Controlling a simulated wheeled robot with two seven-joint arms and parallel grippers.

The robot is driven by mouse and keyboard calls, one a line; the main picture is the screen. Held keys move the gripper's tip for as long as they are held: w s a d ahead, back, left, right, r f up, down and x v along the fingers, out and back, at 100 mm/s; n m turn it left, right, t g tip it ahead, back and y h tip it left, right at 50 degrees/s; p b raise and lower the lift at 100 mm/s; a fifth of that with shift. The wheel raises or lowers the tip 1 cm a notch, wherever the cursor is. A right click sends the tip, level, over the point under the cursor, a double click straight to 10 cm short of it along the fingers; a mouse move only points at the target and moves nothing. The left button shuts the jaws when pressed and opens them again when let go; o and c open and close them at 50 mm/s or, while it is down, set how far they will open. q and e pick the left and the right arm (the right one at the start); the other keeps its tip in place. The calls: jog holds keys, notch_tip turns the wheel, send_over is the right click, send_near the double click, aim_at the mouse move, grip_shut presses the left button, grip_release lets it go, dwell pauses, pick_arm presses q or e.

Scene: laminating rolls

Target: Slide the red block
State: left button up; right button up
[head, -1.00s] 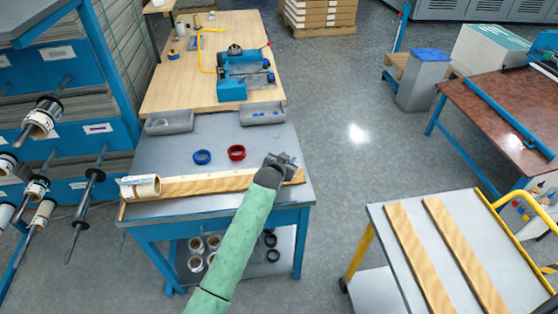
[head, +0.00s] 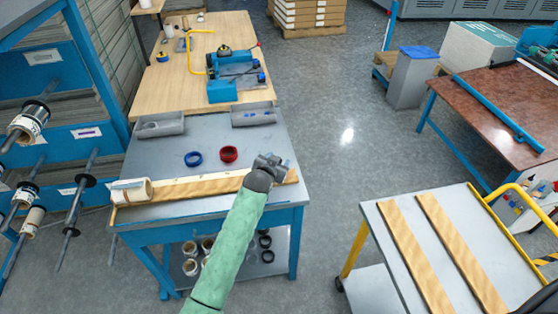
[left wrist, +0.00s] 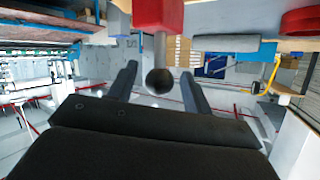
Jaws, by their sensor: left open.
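The red block (left wrist: 157,14) shows at the top of the left wrist view. A metal rod joins it to a black ball knob (left wrist: 159,81). My left gripper (left wrist: 158,72) is open, with one finger on each side of the knob in that view. I cannot tell whether either finger touches it. In the head view my left gripper (head: 268,163) is over the right part of the wooden board with a pale strip (head: 205,186) on the grey bench (head: 165,150). I cannot make out the red block there; the gripper may hide it. My right gripper is not in view.
A white roll (head: 131,191) lies at the board's left end. A blue ring (head: 193,159) and a red ring (head: 228,154) lie behind the board. Grey trays (head: 160,125) stand farther back. A trolley (head: 385,240) with two boards is at right, across clear floor.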

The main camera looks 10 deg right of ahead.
pick_arm(q)
jog(key=shift+b+v, duration=0.75)
jog(key=shift+v, duration=2.15)
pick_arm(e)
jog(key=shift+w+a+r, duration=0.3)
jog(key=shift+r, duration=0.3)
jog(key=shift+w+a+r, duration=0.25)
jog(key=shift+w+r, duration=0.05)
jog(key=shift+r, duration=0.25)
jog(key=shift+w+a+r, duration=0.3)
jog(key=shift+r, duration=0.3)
